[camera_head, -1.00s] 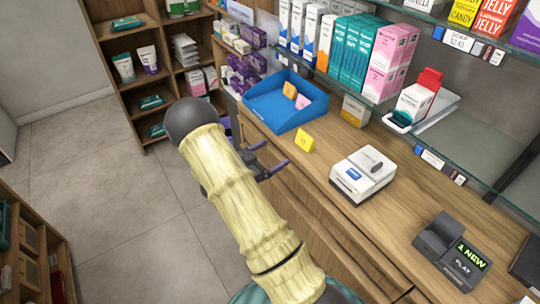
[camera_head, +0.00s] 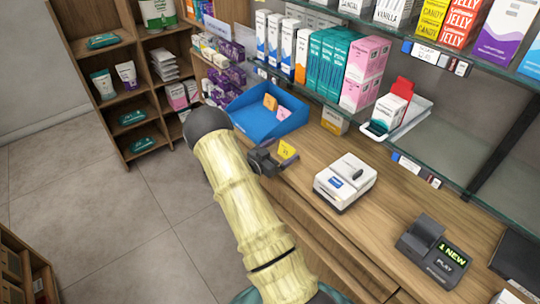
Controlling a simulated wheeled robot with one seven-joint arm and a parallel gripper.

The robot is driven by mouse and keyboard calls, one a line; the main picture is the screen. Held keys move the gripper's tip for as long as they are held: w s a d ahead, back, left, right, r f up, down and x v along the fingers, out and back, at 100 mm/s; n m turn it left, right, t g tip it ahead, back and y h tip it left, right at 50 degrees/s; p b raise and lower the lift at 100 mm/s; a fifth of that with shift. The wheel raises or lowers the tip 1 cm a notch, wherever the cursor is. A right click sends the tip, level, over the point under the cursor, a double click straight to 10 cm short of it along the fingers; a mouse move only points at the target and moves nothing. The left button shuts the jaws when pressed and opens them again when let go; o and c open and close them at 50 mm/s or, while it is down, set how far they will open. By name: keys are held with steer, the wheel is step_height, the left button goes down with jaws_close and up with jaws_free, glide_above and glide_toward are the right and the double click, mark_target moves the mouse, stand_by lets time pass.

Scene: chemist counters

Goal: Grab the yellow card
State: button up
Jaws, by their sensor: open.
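The yellow card (camera_head: 287,149) is a small tent-like card with faint print, standing on the wooden counter (camera_head: 320,160) in front of the blue tray. My gripper (camera_head: 277,159), dark grey, is open right beside the card, at its lower left in the picture. Its fingers point toward the card and hide its lower part. I cannot tell whether the card is between the fingers or whether they touch it. My arm covers the counter's left front edge.
A white device (camera_head: 345,184) is to the right, and a dark display terminal (camera_head: 432,251) farther right. Glass shelves with boxes overhang the counter's back. The counter between card and white device is clear.

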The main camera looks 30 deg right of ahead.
mark_target(287, 146)
steer(key=d, duration=0.3)
steer(key=d+p, duration=0.1)
steer(key=d, duration=0.1)
steer(key=shift+w+d, duration=0.3)
steer(key=shift+w, duration=0.1)
